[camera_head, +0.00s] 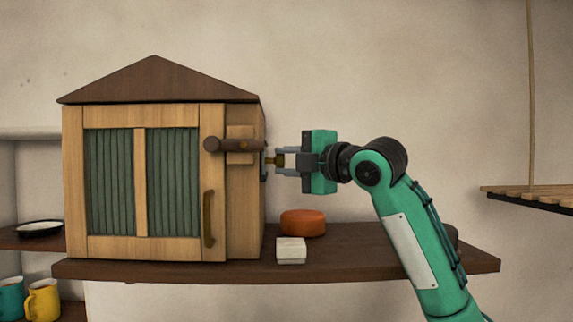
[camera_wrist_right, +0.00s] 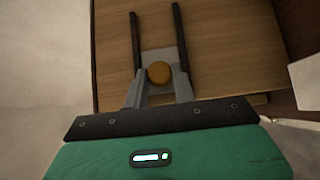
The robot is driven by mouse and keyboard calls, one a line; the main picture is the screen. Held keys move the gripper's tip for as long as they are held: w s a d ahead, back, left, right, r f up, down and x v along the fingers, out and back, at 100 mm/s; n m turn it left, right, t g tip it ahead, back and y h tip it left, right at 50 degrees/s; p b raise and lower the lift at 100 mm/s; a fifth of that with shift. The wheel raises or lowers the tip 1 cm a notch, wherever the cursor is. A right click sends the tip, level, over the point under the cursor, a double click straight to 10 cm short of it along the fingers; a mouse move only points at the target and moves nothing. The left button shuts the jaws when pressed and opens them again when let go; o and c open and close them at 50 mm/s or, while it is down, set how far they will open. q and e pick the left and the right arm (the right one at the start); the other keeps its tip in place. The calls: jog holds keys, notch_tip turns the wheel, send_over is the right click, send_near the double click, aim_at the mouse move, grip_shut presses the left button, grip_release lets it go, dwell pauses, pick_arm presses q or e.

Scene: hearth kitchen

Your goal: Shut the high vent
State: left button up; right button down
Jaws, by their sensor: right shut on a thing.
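The wooden cabinet (camera_head: 243,205) with a brown peaked roof stands on a dark shelf. On its right side, high up, the vent shows edge-on in the head view. In the right wrist view, the vent is a grey plate (camera_wrist_right: 158,55) between two dark rails, with a round brass knob (camera_wrist_right: 158,72). My right gripper (camera_head: 275,160) reaches in from the right, its fingers shut on the knob (camera_head: 274,160). I cannot tell how much of any opening the plate covers. My left gripper is not in view.
The cabinet front has a slatted door (camera_head: 140,180) with a brown handle (camera_head: 209,218) and a dark round-ended latch bar (camera_head: 225,145). An orange round thing (camera_head: 303,222) and a white block (camera_head: 291,250) sit on the shelf (camera_head: 350,262) below my right gripper. A wooden rack (camera_head: 530,193) hangs at right.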

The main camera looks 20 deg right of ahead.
jog(key=shift+f, duration=0.1)
jog(key=c, duration=1.3)
grip_release()
jog(key=shift+s+a, duration=0.1)
jog(key=shift+o, duration=0.8)
pick_arm(q)
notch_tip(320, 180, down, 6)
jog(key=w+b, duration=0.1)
jog(key=b, duration=0.5)
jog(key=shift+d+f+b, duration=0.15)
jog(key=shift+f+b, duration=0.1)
jog(key=shift+b, duration=0.05)
pick_arm(e)
jog(key=v, duration=1.3)
jog(key=shift+s, duration=0.35)
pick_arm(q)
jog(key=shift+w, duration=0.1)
